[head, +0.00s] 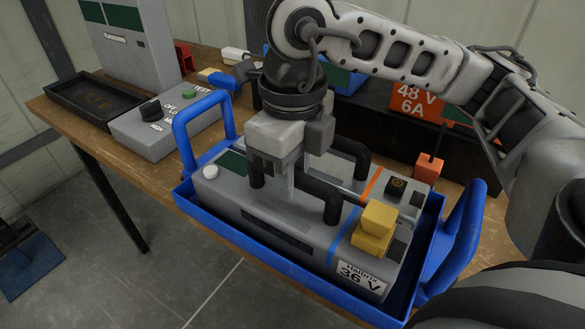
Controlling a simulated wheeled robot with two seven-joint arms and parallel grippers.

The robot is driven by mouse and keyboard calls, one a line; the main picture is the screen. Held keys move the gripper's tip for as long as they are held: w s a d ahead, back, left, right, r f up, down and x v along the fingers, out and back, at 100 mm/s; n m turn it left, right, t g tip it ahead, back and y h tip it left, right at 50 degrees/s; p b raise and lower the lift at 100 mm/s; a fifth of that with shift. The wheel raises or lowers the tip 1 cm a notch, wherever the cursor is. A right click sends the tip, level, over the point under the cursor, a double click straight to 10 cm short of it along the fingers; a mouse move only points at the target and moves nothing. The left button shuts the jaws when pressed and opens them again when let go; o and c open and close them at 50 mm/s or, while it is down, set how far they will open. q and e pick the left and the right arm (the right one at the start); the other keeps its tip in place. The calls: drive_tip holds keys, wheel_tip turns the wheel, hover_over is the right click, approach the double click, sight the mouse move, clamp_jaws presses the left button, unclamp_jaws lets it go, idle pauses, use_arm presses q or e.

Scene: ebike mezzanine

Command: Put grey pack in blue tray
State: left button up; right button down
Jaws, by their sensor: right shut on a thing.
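The grey pack (290,232), labelled 36 V, has a black handle, a green panel and a yellow connector (374,229). It is inside the outline of the blue tray (447,262), along its near side; its underside is hidden, so I cannot tell whether it rests on the floor. My right gripper (286,186) points down from above and is shut on the pack's black handle (331,204). A second grey pack with an orange stripe (371,184) lies beside it in the tray, farther back. My left gripper is out of view.
The tray has raised blue handles at both ends and stands on a wooden table (72,116). At left are a grey tester box (150,140) and a black shallow tray (92,98). A dark rack with an orange 48 V 6A label (415,102) stands behind.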

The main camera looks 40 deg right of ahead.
drive_tip(key=c, duration=1.3)
unclamp_jaws()
wheel_tip(320, 180, up, 12)
drive_tip(key=shift+r+p, duration=0.1)
drive_tip(key=shift+p, duration=0.95)
